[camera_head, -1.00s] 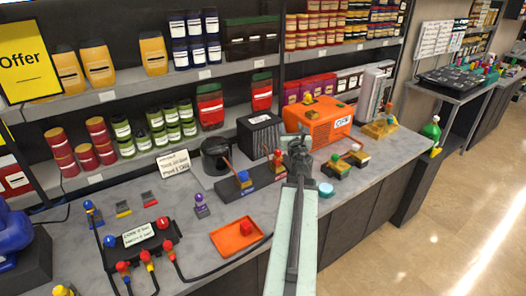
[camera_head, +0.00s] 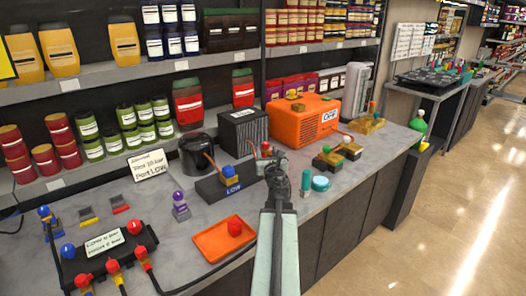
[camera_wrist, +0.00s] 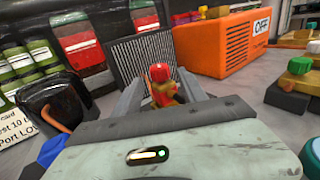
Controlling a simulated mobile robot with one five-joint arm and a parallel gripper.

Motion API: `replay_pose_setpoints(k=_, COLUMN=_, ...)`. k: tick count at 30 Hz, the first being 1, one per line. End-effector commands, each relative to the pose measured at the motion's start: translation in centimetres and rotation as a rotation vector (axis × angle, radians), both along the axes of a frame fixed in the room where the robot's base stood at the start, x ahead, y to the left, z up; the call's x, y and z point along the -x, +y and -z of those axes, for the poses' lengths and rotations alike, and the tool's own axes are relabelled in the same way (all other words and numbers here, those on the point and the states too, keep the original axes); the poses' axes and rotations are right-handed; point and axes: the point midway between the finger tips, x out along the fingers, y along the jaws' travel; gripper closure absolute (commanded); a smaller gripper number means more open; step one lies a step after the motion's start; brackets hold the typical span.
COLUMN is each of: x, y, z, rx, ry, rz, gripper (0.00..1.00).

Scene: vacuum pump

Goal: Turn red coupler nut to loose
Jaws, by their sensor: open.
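The red coupler nut (camera_head: 265,147) sits on top of a small brass-coloured fitting at the right end of the dark pump base labelled LOW (camera_head: 228,186). My gripper (camera_head: 277,166) is just in front of it and slightly to its right in the head view. In the wrist view the red nut (camera_wrist: 158,72) stands upright between the two grey fingers of my gripper (camera_wrist: 158,84), beyond or level with their tips; I cannot tell which. The fingers are apart, with no visible contact. The lower fitting is partly hidden by my gripper.
A black finned box (camera_head: 243,132) stands close behind the nut, and an orange machine (camera_head: 302,120) is to its right. A dark round canister (camera_head: 197,154) is to the left. An orange tray (camera_head: 212,246) holds a red piece. Green-topped valves (camera_head: 328,160) are at right.

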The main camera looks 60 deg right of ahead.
Motion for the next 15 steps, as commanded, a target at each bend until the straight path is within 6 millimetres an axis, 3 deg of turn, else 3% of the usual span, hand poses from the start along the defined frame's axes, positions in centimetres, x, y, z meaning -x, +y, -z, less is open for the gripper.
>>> replay_pose_setpoints(k=5, x=-0.6, y=-0.7, z=-0.2, rx=0.000, ry=0.000, rz=0.000, gripper=0.51)
replay_pose_setpoints(k=15, x=-4.5, y=-5.2, z=-0.2, rx=0.000, ry=0.000, rz=-0.001, gripper=0.51)
